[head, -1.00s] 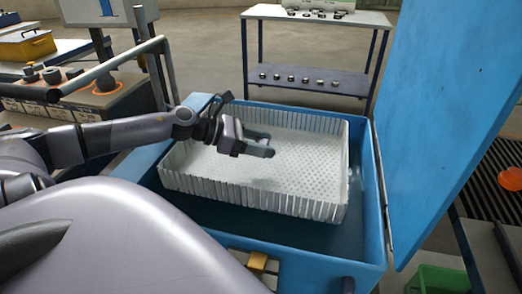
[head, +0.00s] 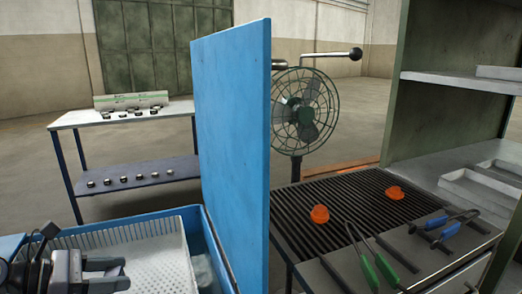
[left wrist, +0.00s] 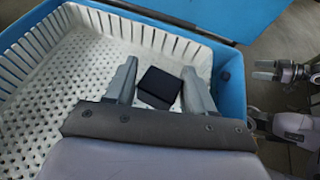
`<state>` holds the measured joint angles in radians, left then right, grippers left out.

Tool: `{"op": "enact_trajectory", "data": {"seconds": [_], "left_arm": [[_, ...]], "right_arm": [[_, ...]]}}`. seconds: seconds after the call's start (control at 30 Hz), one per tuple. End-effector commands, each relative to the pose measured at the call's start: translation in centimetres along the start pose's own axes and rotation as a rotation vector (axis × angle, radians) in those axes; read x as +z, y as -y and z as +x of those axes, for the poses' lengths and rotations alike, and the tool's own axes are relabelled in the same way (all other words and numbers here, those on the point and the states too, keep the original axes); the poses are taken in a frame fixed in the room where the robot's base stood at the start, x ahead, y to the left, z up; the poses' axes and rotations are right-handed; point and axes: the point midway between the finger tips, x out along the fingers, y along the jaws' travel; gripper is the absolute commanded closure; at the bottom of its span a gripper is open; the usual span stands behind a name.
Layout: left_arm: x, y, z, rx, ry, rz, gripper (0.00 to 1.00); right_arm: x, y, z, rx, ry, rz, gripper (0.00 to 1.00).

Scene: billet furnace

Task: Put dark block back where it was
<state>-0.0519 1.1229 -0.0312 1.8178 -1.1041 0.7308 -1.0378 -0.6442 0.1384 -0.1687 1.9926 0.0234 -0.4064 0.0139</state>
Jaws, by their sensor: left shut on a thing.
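The dark block (left wrist: 158,88) is a small black square piece between the fingers of my left gripper (left wrist: 170,85) in the left wrist view. The gripper is shut on it, over the white perforated basket (left wrist: 90,73). In the head view my left gripper (head: 112,275) is at the lower left, over the same basket (head: 172,258); I cannot make out the block there. The basket sits inside a blue tub (head: 205,235) with its lid (head: 232,140) raised. My right gripper (left wrist: 265,70) shows small at the right of the left wrist view, its fingers apart.
A table (head: 75,118) with small dark pieces on top and on its lower shelf stands behind the tub. Right of the lid are a ribbed bench (head: 365,205) with orange pieces (head: 319,214), tongs (head: 388,270), a fan (head: 305,110) and a shelf unit (head: 455,82).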

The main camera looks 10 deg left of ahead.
Motion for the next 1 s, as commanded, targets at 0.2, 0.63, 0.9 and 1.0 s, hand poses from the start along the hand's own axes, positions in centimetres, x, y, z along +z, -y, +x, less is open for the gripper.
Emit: {"op": "enact_trajectory", "data": {"seconds": [0.2,0.63,0.9,1.0], "left_arm": [[1.1,4.9,2.7,-0.105,0.013,0.042,0.9],[2.5,10.1,5.5,-0.139,0.01,0.055,0.9],[2.8,11.1,6.0,-0.102,0.005,0.04,0.9],[3.0,11.2,6.0,-0.093,0.003,0.038,0.9]], "right_arm": [[-0.1,0.2,0.0,-0.004,0.001,-0.001,0.21],[-0.2,0.1,-0.1,-0.006,-0.002,-0.009,0.21],[-0.2,0.0,-0.1,-0.005,-0.002,-0.009,0.21],[-0.3,0.0,-0.2,-0.004,-0.003,-0.009,0.21]]}}
